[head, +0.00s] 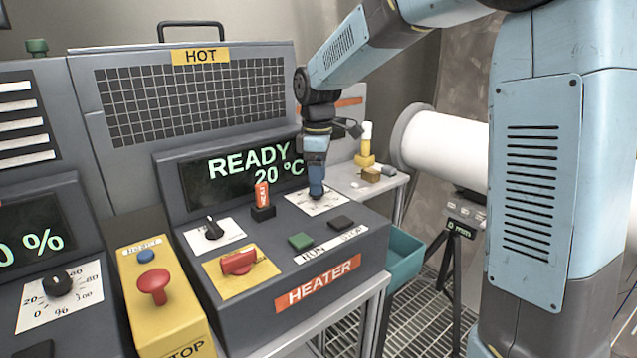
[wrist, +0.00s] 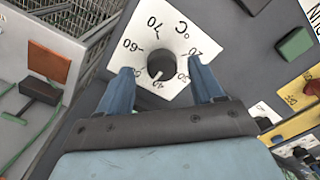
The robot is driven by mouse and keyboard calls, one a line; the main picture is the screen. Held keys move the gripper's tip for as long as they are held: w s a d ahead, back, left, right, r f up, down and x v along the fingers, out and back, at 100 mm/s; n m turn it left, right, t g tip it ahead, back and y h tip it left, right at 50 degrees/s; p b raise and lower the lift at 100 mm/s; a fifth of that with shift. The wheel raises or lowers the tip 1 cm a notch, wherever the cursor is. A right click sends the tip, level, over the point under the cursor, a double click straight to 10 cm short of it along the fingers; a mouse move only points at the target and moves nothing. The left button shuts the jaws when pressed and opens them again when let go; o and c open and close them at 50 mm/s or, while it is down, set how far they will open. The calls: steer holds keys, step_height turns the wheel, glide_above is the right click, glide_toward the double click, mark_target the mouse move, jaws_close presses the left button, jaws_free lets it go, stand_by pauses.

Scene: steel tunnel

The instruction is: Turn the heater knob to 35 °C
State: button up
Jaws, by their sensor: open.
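The heater knob (wrist: 162,65) is a black round knob on a white square dial plate (wrist: 183,20) marked in °C. In the wrist view a small pale mark shows at its lower edge, towards the 40 side; its exact reading is hard to tell. My gripper (wrist: 163,83) is open, with one blue finger to each side of the knob; whether they touch it I cannot tell. In the head view my gripper (head: 316,190) points down over the dial plate (head: 322,206) and hides the knob. The heater display (head: 240,168) reads "READY 20 °C".
A yellow stop box (head: 160,300) stands left. A teal bin (head: 403,258) hangs right.

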steer(key=shift+f, duration=0.8)
steer(key=c, duration=1.1)
